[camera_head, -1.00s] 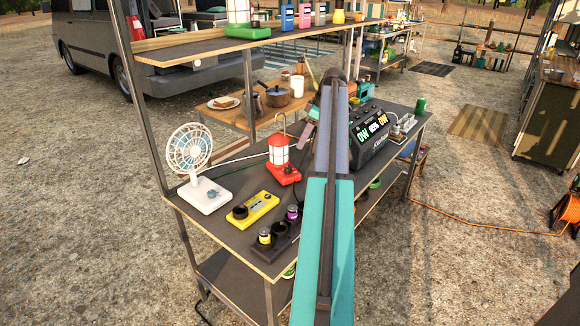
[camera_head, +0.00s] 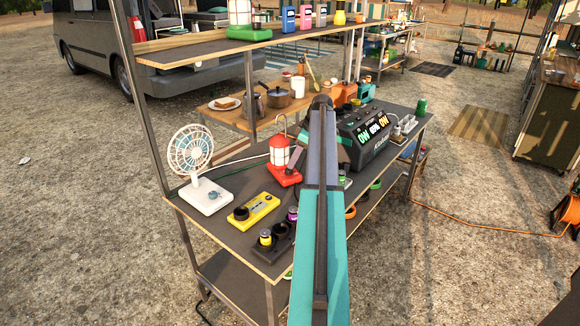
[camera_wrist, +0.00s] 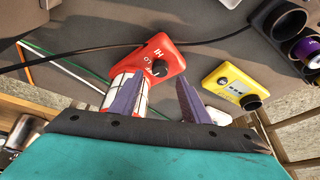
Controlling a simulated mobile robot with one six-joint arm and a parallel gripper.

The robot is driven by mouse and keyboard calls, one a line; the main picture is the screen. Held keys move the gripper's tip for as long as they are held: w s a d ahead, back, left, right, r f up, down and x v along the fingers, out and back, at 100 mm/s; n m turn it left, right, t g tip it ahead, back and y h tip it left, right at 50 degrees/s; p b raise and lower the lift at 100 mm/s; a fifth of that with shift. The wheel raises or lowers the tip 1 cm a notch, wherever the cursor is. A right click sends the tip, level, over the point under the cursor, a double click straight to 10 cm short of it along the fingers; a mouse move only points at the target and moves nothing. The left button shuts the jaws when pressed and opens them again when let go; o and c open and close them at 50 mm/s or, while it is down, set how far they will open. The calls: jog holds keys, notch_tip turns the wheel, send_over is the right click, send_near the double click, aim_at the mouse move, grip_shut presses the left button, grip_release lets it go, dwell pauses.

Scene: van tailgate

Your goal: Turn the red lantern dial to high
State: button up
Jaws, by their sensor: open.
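The red lantern (camera_head: 281,159), with pale panes and a wire handle, stands upright on the table. In the wrist view its red base (camera_wrist: 171,54) carries a small black dial (camera_wrist: 159,69) with white lettering beside it; "HI" is readable. I cannot tell where the dial points. My gripper (camera_wrist: 161,80) is open and empty, its two purple-grey fingers spread, with the dial showing between and just beyond the tips. I see no clear contact. The left finger covers part of the lantern's body. In the head view one finger shows at the lantern's right side; my arm hides the rest.
A black power station (camera_head: 365,139) stands behind to the right. A shelf (camera_head: 200,50) hangs above.

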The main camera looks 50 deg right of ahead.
aim_at(289, 171)
jog(key=shift+x, duration=2.25)
jog(key=c, duration=1)
